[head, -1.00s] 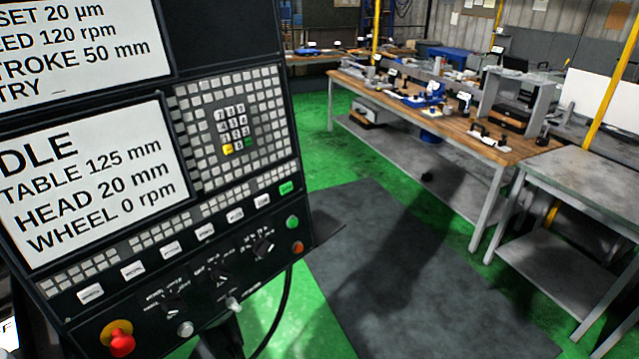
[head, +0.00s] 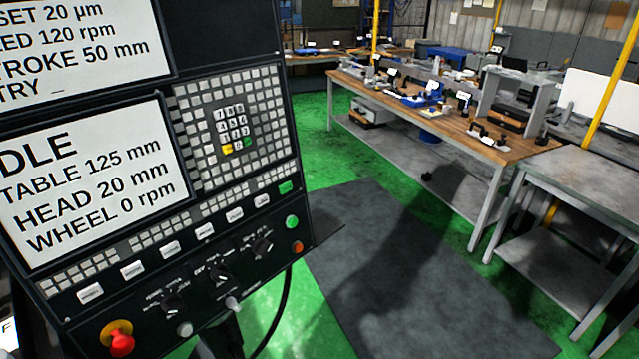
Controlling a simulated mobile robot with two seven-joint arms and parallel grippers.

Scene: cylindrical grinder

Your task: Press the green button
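A round green button (head: 292,222) sits at the lower right edge of the dark control panel (head: 150,84), just above a round orange button (head: 297,247). A rectangular green key (head: 285,187) is higher up, at the right end of a row of white keys. A small green key (head: 248,141) is in the keypad beside a yellow one. Neither of my grippers shows in the head view.
A red mushroom knob on a yellow base (head: 120,340) is at the panel's lower left. Rotary switches (head: 219,273) line the lower panel. A wooden workbench (head: 440,115) and a grey table (head: 590,180) stand to the right. Green floor and a dark mat (head: 390,270) lie clear between.

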